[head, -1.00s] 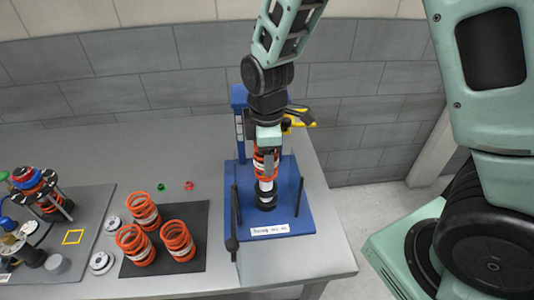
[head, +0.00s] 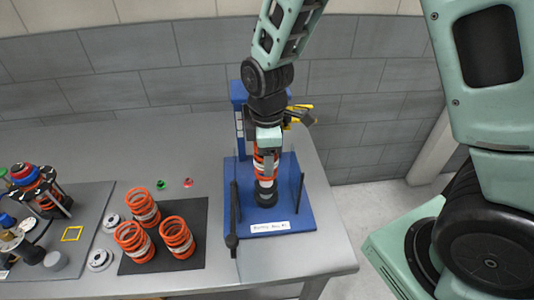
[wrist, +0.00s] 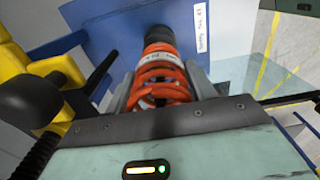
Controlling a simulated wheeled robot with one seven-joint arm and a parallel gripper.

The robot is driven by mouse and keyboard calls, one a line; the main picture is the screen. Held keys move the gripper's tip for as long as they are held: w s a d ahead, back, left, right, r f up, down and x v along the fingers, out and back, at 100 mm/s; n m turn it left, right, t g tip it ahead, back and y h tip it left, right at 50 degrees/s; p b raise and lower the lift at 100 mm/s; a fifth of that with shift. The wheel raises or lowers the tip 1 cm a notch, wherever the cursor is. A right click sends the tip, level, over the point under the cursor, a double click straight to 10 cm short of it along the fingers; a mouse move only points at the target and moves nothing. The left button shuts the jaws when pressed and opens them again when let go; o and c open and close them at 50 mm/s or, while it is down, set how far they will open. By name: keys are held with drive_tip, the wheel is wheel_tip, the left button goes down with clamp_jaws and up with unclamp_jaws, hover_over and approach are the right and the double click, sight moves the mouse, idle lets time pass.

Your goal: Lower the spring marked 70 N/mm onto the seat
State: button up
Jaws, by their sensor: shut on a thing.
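The orange spring with a white label band (head: 265,166) is held upright in my gripper (head: 267,152), above the black seat (head: 266,195) on the blue fixture plate (head: 290,215). Its lower end is at or just above the seat; I cannot tell whether they touch. In the wrist view the orange coils (wrist: 160,75) sit between the two grey fingers, with the dark seat (wrist: 158,36) beyond them. The marking on the band is too small to read. My gripper is shut on this spring and hides its upper end.
Several other orange springs (head: 179,238) stand on a dark mat (head: 190,266) to the left. A black lever (head: 233,215) and a thin dark rod (head: 299,192) flank the seat. A blue column (head: 239,125) and yellow part (head: 300,110) stand behind.

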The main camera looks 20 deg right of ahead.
drive_tip(key=shift+f+b, duration=1)
drive_tip(key=shift+f, duration=0.6)
drive_tip(key=shift+f, duration=0.1)
idle(0.4)
drive_tip(key=o, duration=1.3)
drive_tip(key=shift+o, duration=0.2)
wheel_tip(320, 180, up, 9)
drive_tip(key=p, duration=0.8)
drive_tip(key=shift+r, duration=0.2)
drive_tip(key=w+a+r+p, duration=0.3)
drive_tip(key=a, duration=0.7)
drive_tip(key=shift+a, duration=0.3)
